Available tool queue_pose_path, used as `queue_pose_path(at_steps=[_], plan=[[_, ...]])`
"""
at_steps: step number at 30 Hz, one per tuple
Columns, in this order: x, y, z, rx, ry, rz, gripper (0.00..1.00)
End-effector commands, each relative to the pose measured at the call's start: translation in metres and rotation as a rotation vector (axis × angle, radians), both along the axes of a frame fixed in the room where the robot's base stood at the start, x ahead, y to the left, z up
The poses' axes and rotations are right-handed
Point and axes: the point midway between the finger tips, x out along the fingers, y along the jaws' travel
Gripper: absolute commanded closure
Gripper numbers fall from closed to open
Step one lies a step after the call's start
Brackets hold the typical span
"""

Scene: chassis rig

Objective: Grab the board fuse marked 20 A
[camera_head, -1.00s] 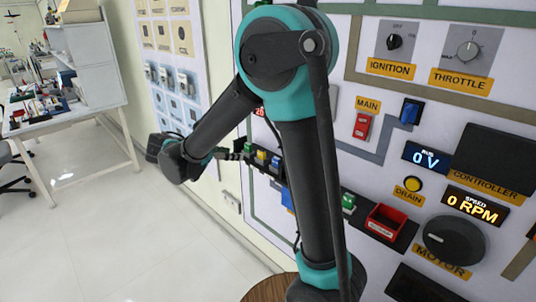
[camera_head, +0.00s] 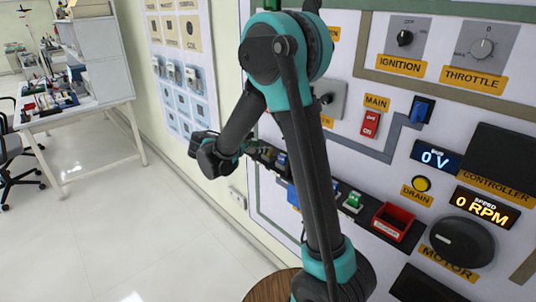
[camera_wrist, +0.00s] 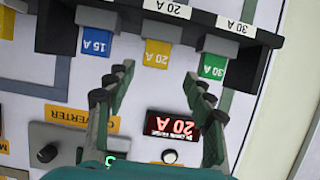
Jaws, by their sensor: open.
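In the wrist view, the yellow fuse (camera_wrist: 157,53) marked 20 A hangs upside down in the picture, under a white label reading 20 A. A blue fuse (camera_wrist: 97,42) marked 15 A is left of it and a green fuse (camera_wrist: 213,66) marked 30 A is right of it. My gripper (camera_wrist: 158,74) is open and empty, with its fingertips apart on either side of the yellow fuse's line, close to its free end. In the head view my gripper (camera_head: 252,147) is at the dark fuse rail, and the yellow fuse cannot be made out clearly there.
A red bin (camera_head: 392,222) and a green piece (camera_head: 353,200) sit farther right along the rail. A red 20 A display (camera_wrist: 172,126) and a knob (camera_wrist: 45,150) are on the panel.

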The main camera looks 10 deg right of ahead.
Motion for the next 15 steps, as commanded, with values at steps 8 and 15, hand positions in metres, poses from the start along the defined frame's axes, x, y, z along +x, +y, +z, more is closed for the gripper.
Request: queue_pose_path(at_steps=[8, 15], plan=[[0.009, -0.027, -0.012, 0.000, -0.001, -0.004, 0.47], [0.020, -0.043, -0.020, 0.000, 0.000, -0.001, 0.47]])
